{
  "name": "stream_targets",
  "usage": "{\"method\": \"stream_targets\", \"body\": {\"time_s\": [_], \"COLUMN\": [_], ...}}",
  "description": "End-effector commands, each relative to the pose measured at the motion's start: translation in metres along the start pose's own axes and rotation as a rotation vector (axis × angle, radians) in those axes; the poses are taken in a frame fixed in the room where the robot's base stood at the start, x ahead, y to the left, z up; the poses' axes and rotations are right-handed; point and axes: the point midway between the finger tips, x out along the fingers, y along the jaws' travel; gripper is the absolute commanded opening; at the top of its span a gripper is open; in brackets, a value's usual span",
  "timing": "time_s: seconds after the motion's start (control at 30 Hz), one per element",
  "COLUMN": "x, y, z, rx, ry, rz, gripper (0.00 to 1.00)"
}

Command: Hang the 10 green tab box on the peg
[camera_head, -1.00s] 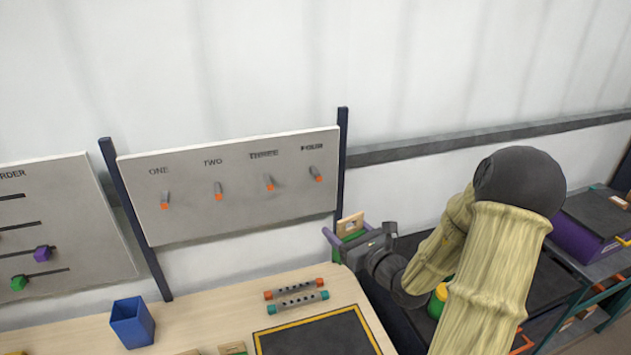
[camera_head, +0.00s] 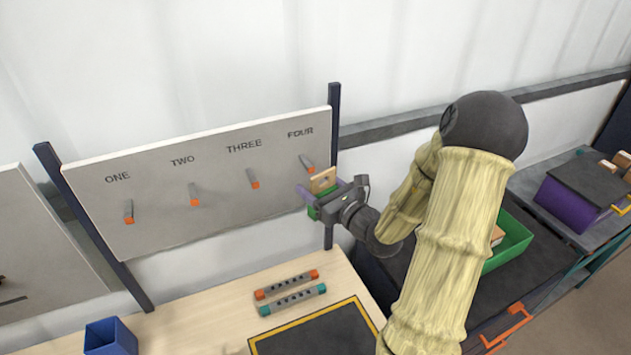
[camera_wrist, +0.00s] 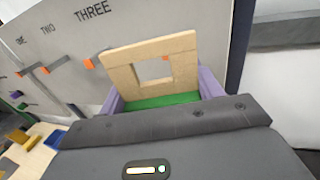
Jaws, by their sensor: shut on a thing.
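My gripper (camera_head: 318,198) is shut on the green tab box (camera_head: 313,212), with the purple fingers on either side of it. The box has a light wooden tab (camera_head: 323,180) with a square hole standing up from it. In the wrist view the tab (camera_wrist: 122,74) rises above the green body (camera_wrist: 165,101) between the purple fingers. The grey board (camera_head: 225,215) carries pegs with orange tips under ONE, TWO, THREE and FOUR. The box is held beside the board's right edge, just right of and below the FOUR peg (camera_head: 307,164). An orange tip (camera_wrist: 165,58) shows through the tab's hole. No number on the box can be read.
A dark post (camera_head: 333,150) stands at the board's right edge. Below are two bars with orange and teal ends (camera_head: 287,284), a yellow-edged dark mat (camera_head: 318,335) and a blue bin (camera_head: 110,338). A green tray (camera_head: 513,240) lies right, behind my arm.

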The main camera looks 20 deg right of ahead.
Motion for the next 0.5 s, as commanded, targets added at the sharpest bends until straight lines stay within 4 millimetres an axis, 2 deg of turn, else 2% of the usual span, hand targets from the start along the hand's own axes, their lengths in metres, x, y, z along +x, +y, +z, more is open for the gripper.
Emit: {"method": "stream_targets", "body": {"time_s": [0.5], "x": [0.0069], "y": [-0.0003], "z": [-0.0004], "rx": [0.000], "ry": [0.000], "rz": [0.004], "gripper": [0.42]}}
